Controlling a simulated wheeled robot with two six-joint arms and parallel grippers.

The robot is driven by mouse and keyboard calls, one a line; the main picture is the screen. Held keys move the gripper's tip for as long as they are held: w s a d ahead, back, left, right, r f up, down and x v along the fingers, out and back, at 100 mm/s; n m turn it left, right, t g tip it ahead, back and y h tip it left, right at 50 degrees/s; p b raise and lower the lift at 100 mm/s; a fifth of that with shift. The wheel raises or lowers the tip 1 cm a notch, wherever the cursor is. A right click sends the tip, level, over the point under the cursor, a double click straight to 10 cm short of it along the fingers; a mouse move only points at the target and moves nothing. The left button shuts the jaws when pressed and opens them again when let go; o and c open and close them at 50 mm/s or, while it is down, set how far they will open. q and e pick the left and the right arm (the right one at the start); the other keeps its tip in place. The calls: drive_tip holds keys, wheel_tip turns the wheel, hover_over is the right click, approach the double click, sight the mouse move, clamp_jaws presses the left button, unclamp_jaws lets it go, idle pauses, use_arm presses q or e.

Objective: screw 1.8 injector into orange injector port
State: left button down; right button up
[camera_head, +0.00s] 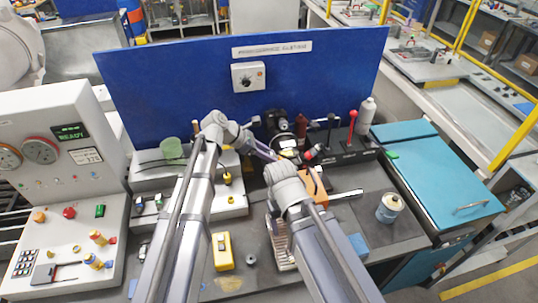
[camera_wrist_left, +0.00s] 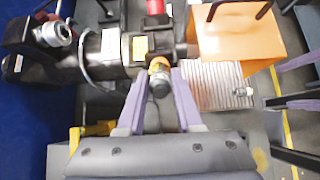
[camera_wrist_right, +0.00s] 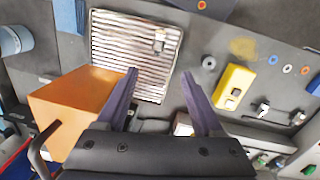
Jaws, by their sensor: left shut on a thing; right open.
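My left gripper (camera_wrist_left: 157,76) is shut on a small dark, round-ended injector (camera_wrist_left: 160,86). An orange-yellow band (camera_wrist_left: 158,63) shows at the injector's far end, against the black machine (camera_wrist_left: 105,45). I cannot tell whether this band belongs to the injector or the port, or whether the thread is engaged. In the head view the left gripper (camera_head: 266,154) is in front of the machine (camera_head: 283,138). My right gripper (camera_wrist_right: 160,76) is open and empty, above the ribbed silver tray (camera_wrist_right: 115,30). A small silver piece (camera_wrist_right: 159,42) lies on that tray.
An orange box (camera_wrist_right: 78,105) with a handle stands beside the right gripper. A yellow meter (camera_head: 222,251) lies on the bench. A can (camera_head: 389,208) stands to the right, and a blue panel (camera_head: 180,70) closes off the back.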

idle(0.5)
use_arm(q)
drive_tip(key=m, duration=1)
drive_tip(key=shift+m, duration=1)
drive_tip(key=shift+m, duration=0.9)
drive_tip(key=m, duration=0.6)
drive_tip(key=shift+m, duration=0.3)
drive_tip(key=m, duration=0.3)
drive_tip(key=shift+m, duration=0.3)
